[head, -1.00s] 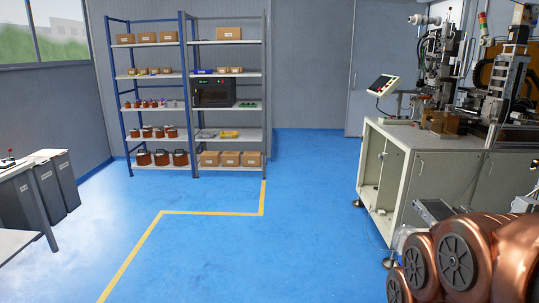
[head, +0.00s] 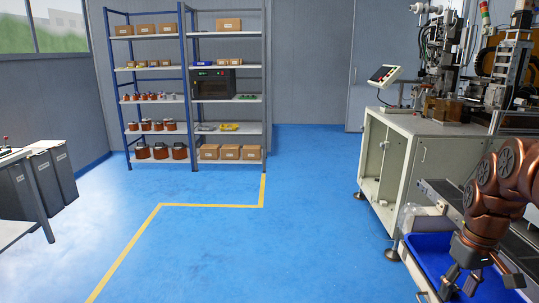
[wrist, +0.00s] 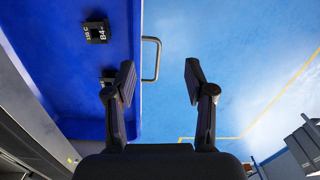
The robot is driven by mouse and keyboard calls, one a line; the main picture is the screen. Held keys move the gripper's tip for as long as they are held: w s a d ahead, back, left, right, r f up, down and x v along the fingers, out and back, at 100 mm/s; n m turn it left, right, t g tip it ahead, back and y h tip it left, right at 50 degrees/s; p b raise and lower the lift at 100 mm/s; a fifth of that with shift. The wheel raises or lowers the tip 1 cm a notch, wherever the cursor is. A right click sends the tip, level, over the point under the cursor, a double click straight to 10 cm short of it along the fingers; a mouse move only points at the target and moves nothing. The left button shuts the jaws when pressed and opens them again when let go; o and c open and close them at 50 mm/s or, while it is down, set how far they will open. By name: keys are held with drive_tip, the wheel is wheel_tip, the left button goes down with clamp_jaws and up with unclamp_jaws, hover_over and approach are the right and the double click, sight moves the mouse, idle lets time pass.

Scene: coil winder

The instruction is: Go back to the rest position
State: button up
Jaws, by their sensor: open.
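My gripper (head: 480,281) is at the lower right of the head view, on my copper-coloured arm, low over the blue tray. In the wrist view, my gripper (wrist: 160,82) has its two black fingers wide apart, with nothing between them. The left finger overlaps the edge of the blue tray (wrist: 60,75); the right finger is over blue floor.
The blue tray (head: 418,277) stands beside a conveyor (head: 440,195). Two black labelled parts lie in it, one (wrist: 97,32) clear and one partly hidden. A metal handle (wrist: 157,60) juts from its edge. The winder bench (head: 432,160) stands behind. The middle floor is open.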

drive_tip(key=d+f+b, duration=0.2)
drive_tip(key=d+f, duration=0.3)
drive_tip(key=d, duration=0.6)
drive_tip(key=shift+m, duration=0.4)
drive_tip(key=shift+w+a+f+b, duration=0.15)
drive_tip(key=shift+f+b, duration=0.8)
drive_tip(key=shift+f, duration=1.15)
drive_tip(key=shift+w+f+b, duration=0.1)
drive_tip(key=shift+f+b, duration=0.85)
drive_tip(key=shift+f, duration=1.1)
